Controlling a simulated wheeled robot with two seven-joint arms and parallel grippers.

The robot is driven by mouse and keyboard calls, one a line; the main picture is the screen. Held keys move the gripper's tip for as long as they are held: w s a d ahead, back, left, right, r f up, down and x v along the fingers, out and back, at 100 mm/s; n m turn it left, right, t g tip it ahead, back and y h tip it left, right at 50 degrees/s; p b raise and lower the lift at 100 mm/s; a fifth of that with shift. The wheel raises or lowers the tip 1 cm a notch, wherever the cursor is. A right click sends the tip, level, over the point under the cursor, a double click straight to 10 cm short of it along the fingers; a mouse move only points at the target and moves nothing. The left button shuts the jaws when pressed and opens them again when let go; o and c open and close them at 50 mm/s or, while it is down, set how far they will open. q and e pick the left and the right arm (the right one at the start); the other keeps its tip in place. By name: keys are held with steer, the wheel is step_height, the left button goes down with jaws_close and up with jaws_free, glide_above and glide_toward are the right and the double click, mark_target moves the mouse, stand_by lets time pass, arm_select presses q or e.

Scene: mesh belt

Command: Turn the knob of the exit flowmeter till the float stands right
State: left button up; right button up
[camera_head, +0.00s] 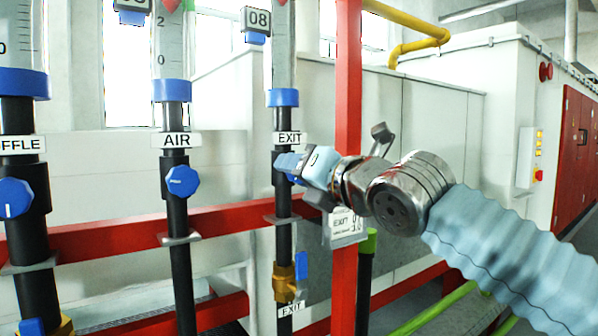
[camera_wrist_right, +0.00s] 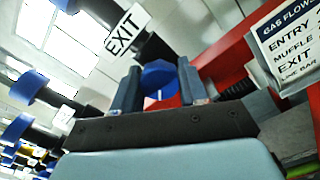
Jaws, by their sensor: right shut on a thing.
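The exit flowmeter's clear tube (camera_head: 284,60) rises from a blue collar above a black pipe with an EXIT label (camera_head: 290,138). A small red piece shows at the tube's cut-off top edge; I cannot tell the float's height on the scale. The exit knob (camera_wrist_right: 160,78) is blue with a white mark and sits between the two fingers of my right gripper (camera_wrist_right: 158,88) in the wrist view. In the head view my right gripper (camera_head: 291,164) reaches in from the right, shut on the knob and hiding most of it. My left gripper is out of view.
The AIR flowmeter with its blue knob (camera_head: 182,181) and the MUFFLE one with its knob (camera_head: 15,198) stand to the left. A red upright post (camera_head: 347,90) is close beside my right gripper. A brass valve with a blue handle (camera_head: 301,270) is below.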

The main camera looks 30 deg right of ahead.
steer(key=shift+f, duration=0.2)
steer(key=o, duration=1.1)
steer(key=shift+c, duration=0.2)
steer(key=shift+r, duration=0.1)
steer(key=s+d+b, duration=0.1)
steer(key=s, duration=1.2)
steer(key=shift+s+b, duration=0.35)
steer(key=shift+s, duration=0.05)
